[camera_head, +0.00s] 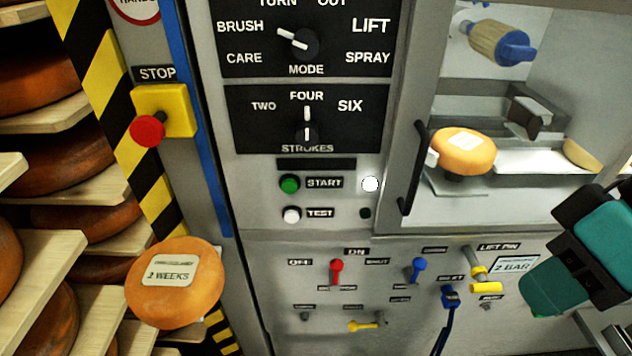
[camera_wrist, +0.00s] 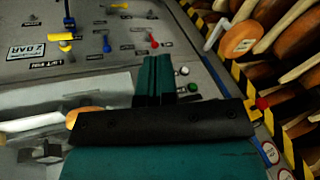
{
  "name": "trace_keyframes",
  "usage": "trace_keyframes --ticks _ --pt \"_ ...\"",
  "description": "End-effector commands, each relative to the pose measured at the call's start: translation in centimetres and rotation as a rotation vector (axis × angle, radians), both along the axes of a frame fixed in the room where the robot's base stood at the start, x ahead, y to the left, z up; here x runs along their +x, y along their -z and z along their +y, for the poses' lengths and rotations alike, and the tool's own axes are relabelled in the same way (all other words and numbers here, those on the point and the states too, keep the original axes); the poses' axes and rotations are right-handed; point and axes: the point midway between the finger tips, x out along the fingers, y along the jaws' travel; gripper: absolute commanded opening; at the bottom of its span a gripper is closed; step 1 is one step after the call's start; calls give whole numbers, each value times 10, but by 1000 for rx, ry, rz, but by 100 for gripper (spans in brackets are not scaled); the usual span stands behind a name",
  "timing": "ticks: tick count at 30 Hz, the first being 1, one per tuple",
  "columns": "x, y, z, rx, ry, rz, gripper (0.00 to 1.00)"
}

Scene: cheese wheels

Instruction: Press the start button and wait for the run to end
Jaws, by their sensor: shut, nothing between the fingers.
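The green start button (camera_head: 289,183) sits on the grey panel left of its START label; it also shows in the wrist view (camera_wrist: 184,71), right of my fingers. A round lamp (camera_head: 370,184) right of the label looks bright white. The white test button (camera_head: 292,214) is below start, with a dark lamp (camera_head: 365,213) to its right. My gripper (camera_head: 532,296), teal and black, is at the lower right, well apart from the start button. In the wrist view its fingers (camera_wrist: 156,62) are together with nothing between them.
The mode knob (camera_head: 297,42) points to BRUSH and the strokes knob (camera_head: 307,125) to FOUR. A red stop button (camera_head: 148,131) is at left. A cheese wheel (camera_head: 463,145) sits in the chamber behind a black handle (camera_head: 411,170). Valves line the lower panel; a labelled cheese (camera_head: 175,305) stands lower left.

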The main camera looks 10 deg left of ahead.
Motion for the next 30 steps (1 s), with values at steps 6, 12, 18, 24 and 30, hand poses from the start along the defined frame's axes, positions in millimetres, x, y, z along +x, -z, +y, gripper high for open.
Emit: trace_keyframes --ticks 6,12,18,24,30 --pt "1 0 1 3 -2 -1 0" --pt "23 13 45 137 -72 -64 0" --pt "59 39 155 494 -137 -209 0" --pt "79 74 242 806 -13 -348 0" --pt "89 114 273 927 182 -462 0"
